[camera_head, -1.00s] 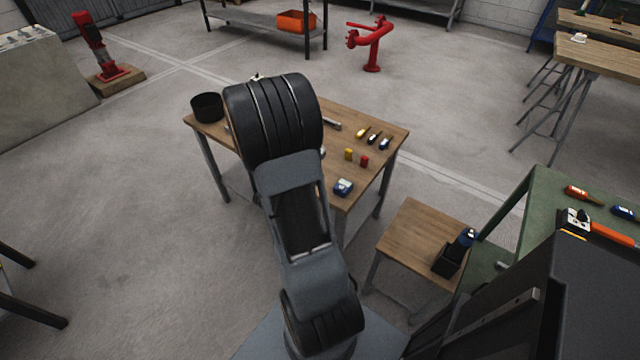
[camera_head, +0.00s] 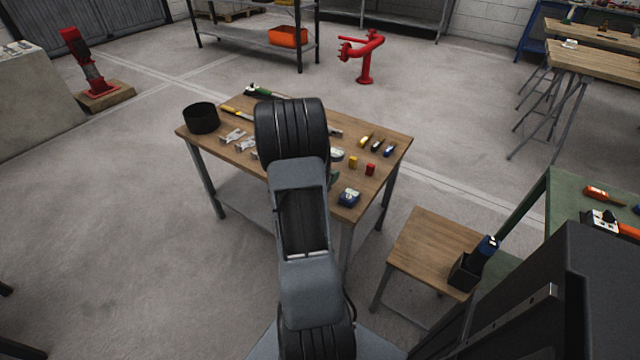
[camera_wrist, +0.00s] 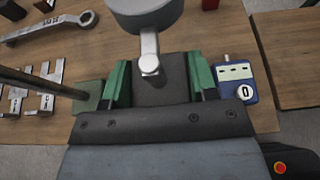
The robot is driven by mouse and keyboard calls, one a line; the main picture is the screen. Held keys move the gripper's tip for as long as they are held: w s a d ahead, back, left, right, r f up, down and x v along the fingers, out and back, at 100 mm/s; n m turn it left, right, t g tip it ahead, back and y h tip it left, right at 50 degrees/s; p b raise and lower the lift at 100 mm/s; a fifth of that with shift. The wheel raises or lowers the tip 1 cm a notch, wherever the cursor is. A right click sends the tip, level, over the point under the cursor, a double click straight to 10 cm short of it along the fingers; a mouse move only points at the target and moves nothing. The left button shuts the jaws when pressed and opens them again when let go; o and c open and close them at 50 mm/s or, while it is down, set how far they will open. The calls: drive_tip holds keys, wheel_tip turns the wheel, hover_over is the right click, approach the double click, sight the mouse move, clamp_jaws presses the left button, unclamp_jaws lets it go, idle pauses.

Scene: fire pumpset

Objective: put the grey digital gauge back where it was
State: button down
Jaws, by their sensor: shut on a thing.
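The grey digital gauge (camera_wrist: 145,10) shows at the top of the wrist view as a round grey body, cut off by the frame edge, with a silver stem pointing back to my gripper. My gripper (camera_wrist: 160,80) has green-padded fingers either side of the stem's end and is shut on the gauge. The exact contact is hard to see. In the head view my arm hides most of the gripper, low over the wooden table (camera_head: 388,141). A pale round thing beside the wrist, likely the gauge (camera_head: 337,154), shows there; its face is not readable.
A blue meter (camera_wrist: 235,80) lies right of my gripper. A wrench (camera_wrist: 48,27) and metal parts lie left. Yellow (camera_head: 353,162) and red (camera_head: 370,169) cylinders and several screwdrivers are nearby. A black pot (camera_head: 201,118) stands at the left corner. A small side table (camera_head: 425,245) is at right.

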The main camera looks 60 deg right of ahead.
drive_tip(key=shift+w+d+f, duration=0.3)
drive_tip(key=shift+w+f, duration=0.15)
drive_tip(key=shift+f, duration=0.15)
drive_tip(key=f, duration=0.1)
drive_tip(key=f+b, duration=0.2)
drive_tip(key=shift+w+d, duration=0.2)
drive_tip(key=shift+d, duration=0.05)
drive_tip(key=shift+w+f, duration=0.1)
drive_tip(key=shift+f, duration=0.2)
drive_tip(key=shift+f+b, duration=0.15)
drive_tip(key=shift+b, duration=0.25)
drive_tip(key=shift+c, duration=2)
unclamp_jaws()
drive_tip(key=shift+a, duration=0.1)
